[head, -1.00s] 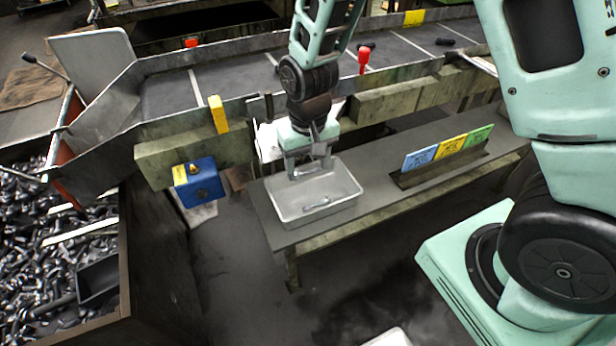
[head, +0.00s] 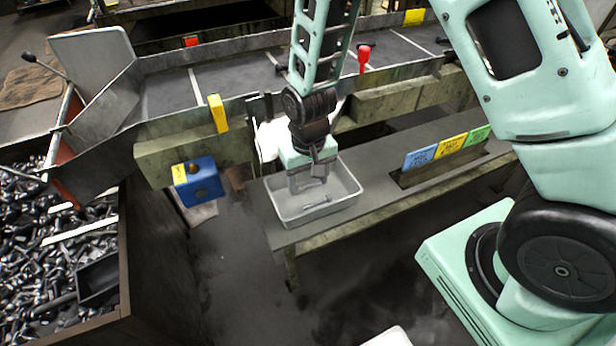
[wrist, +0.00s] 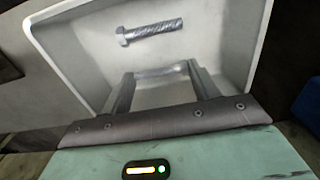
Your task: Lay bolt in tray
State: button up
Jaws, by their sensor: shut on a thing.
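The grey tray (head: 345,205) stands on the dark bench and also fills much of the wrist view (wrist: 235,45). One bolt (head: 315,203) lies loose on the tray floor; the wrist view shows its hex head at left and threaded shank at right (wrist: 150,32). My gripper (head: 308,187) points down inside the tray, just behind that bolt and apart from it. In the wrist view my gripper's two fingers (wrist: 162,80) are spread, with a pale grey metal piece (wrist: 161,71) spanning their tips. That held bolt's head and thread cannot be made out.
Blue, yellow and green cards (head: 447,147) stand in a holder on the bench, right of the tray. A conveyor trough (head: 240,75) runs behind. A blue box (head: 198,184) is at left, and a bin of bolts (head: 30,250) is at far left.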

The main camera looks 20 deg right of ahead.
aim_at(308, 185)
jog(key=o, duration=1.1)
jog(key=shift+f, duration=0.1)
notch_tip(308, 185, up, 12)
jog(key=s+a+r+n, duration=0.2)
jog(key=s, duration=0.4)
jog(key=s+a+r+n, duration=0.2)
jog(key=s+n, duration=0.1)
jog(key=s, duration=0.4)
jog(key=s+a+r+n+b, duration=0.1)
jog(key=s+a+r+n, duration=0.1)
jog(key=s, duration=0.5)
jog(key=shift+a+r+n+y, duration=0.15)
jog(key=shift+r+n+y, duration=0.15)
jog(key=shift+r+n, duration=0.15)
